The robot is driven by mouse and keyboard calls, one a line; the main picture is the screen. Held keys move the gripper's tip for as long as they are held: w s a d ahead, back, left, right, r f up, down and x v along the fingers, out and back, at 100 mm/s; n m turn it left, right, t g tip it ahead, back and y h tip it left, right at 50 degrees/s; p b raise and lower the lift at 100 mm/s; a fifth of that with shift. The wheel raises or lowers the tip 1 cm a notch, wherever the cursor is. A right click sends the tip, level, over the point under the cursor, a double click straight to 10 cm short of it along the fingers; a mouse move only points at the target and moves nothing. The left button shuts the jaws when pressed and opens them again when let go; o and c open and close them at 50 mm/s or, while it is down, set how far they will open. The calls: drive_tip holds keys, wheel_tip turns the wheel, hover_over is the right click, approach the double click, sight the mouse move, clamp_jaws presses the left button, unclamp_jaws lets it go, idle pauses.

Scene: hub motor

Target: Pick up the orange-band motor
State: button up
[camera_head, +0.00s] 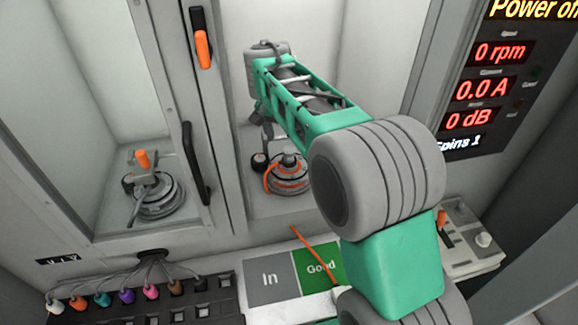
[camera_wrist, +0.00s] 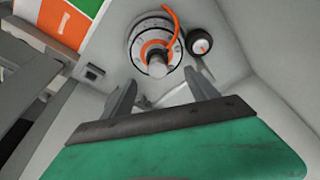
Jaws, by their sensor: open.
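The orange-band motor (camera_head: 288,176) sits in the right bay of the cabinet, a round grey body with an orange ring and a shaft on top. An orange cable runs from it. In the wrist view the motor (camera_wrist: 143,40) lies just beyond the fingertips, with its shaft pointing toward the camera. My gripper (camera_wrist: 160,88) is open and empty, its two fingers apart on either side below the shaft. In the head view my gripper (camera_head: 265,135) is above the motor and partly hidden by my arm.
A small black knob (camera_wrist: 200,42) stands close beside the motor. The left bay holds a clamp fixture (camera_head: 155,192) with an orange handle. Bay walls are close around my gripper. Green "Good" (camera_head: 318,268) and grey "In" (camera_head: 272,280) pads and several coloured plugs (camera_head: 127,297) lie in front.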

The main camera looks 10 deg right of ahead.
sight(289, 150)
drive_tip(key=p+x, duration=0.1)
drive_tip(key=x, duration=0.6)
drive_tip(key=shift+s+d+f, duration=0.1)
drive_tip(key=shift+d+f, duration=0.1)
drive_tip(key=shift+f, duration=0.2)
clamp_jaws()
idle(0.3)
drive_tip(key=shift+r, duration=0.25)
